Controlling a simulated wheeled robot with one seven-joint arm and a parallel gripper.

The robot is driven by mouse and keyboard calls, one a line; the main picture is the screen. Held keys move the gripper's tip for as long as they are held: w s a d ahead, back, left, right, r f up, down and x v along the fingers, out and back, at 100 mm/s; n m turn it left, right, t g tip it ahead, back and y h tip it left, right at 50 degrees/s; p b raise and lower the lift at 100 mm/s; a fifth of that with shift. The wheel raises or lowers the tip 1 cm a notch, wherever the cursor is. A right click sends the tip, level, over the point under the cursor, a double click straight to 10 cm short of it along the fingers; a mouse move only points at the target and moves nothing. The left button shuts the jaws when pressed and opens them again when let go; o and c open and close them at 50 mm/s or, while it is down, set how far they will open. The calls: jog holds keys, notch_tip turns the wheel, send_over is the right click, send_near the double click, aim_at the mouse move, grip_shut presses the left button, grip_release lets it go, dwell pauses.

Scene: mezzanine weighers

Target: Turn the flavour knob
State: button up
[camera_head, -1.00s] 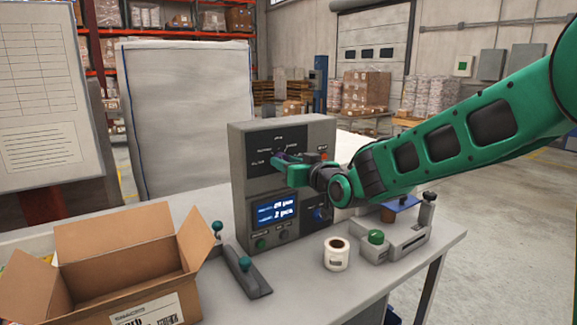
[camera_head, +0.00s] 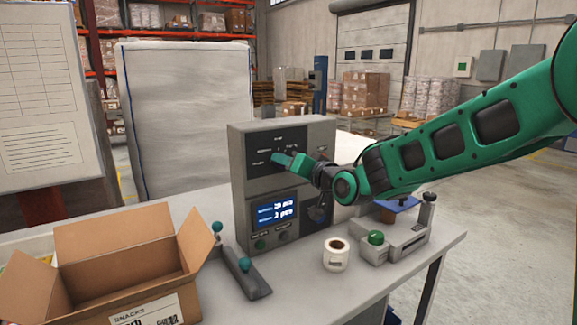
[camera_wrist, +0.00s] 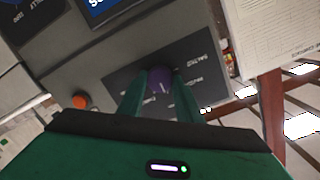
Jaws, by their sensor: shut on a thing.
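The flavour knob (camera_wrist: 160,78) is a purple round knob with a pale mark, set on a dark label plate with several words around it. In the wrist view it sits between the two green fingers of my gripper (camera_wrist: 160,98), which are shut on it. In the head view my gripper (camera_head: 284,160) is at the upper dark plate of the grey control box (camera_head: 240,205), and it hides the knob. I cannot read which word the knob's mark points at.
An open cardboard box (camera_head: 112,238) stands at the left of the table. Levers with teal balls (camera_head: 245,264), a label roll (camera_head: 336,255) and a device with a green button (camera_head: 376,237) stand near the control box. A lit display (camera_head: 275,212) is below the knob plate.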

jog(key=shift+w+d+r, duration=0.2)
jog(key=shift+w+d, duration=0.05)
jog(key=shift+d, duration=0.2)
jog(key=o, duration=1)
jog(key=shift+f, duration=0.1)
jog(key=shift+o, duration=0.2)
jog(key=shift+s+a, duration=0.1)
jog(key=shift+a, duration=0.1)
jog(key=f+v, duration=0.1)
jog(key=v, duration=0.9)
jog(key=shift+s+d+r, duration=0.25)
jog(key=shift+s+r, duration=0.05)
jog(key=shift+r, duration=0.1)
